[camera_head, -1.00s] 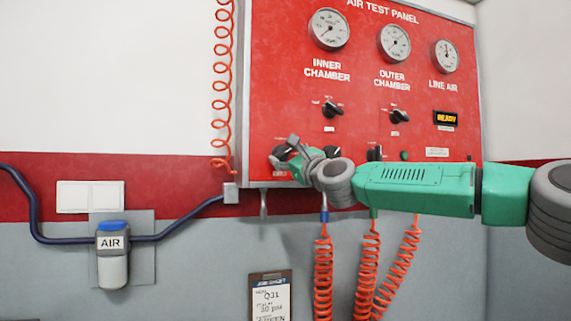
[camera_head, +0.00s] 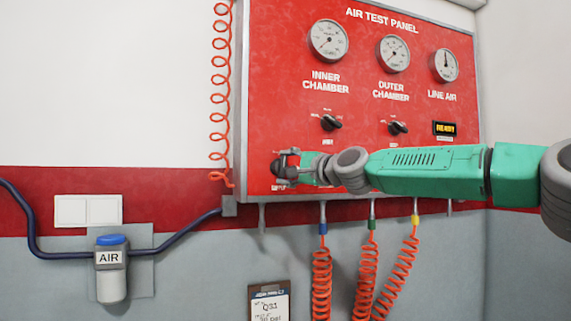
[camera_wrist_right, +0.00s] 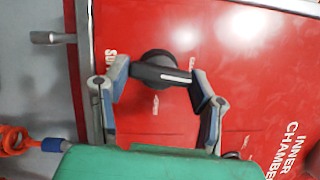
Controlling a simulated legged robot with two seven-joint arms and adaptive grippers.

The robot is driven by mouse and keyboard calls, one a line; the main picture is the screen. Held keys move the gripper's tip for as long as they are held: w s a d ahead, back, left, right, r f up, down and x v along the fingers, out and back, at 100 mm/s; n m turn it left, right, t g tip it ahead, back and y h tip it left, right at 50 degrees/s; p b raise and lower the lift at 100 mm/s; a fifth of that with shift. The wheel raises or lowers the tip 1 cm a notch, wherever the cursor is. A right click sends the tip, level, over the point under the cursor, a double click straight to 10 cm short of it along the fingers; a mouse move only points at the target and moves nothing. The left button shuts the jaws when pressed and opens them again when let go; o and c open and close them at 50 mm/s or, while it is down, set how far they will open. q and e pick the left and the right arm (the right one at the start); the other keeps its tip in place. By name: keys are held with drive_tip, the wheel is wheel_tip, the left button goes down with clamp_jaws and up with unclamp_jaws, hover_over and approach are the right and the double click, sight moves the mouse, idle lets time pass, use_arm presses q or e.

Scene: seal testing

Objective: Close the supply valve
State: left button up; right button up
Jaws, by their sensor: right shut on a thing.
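The supply valve is a black knob with a bar handle at the lower left of the red air test panel (camera_head: 300,75). In the head view the knob (camera_head: 276,167) is partly hidden by my right gripper (camera_head: 287,169). In the right wrist view the knob's bar (camera_wrist_right: 160,75) has a white line and lies between the two fingertips of my right gripper (camera_wrist_right: 159,76). The fingers are shut on the bar's ends. The label beside it starts with "SU"; the rest is hidden. My left gripper is in neither current view.
Two black selector knobs (camera_head: 331,122) (camera_head: 398,128) sit above, under the gauges (camera_head: 328,40). Orange coiled hoses (camera_head: 321,280) hang below the panel. A blue-capped AIR unit (camera_head: 111,268) and a clipboard (camera_head: 269,304) are on the wall.

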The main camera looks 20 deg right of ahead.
drive_tip(key=shift+f+n+g+p, duration=0.15)
drive_tip(key=shift+n+g+p, duration=0.25)
drive_tip(key=shift+n, duration=0.3)
drive_tip(key=shift+a+f, duration=0.1)
drive_tip(key=shift+f, duration=0.05)
drive_tip(key=o, duration=1.2)
drive_tip(key=shift+c, duration=0.2)
drive_tip(key=v, duration=1.2)
drive_tip(key=shift+w, duration=0.15)
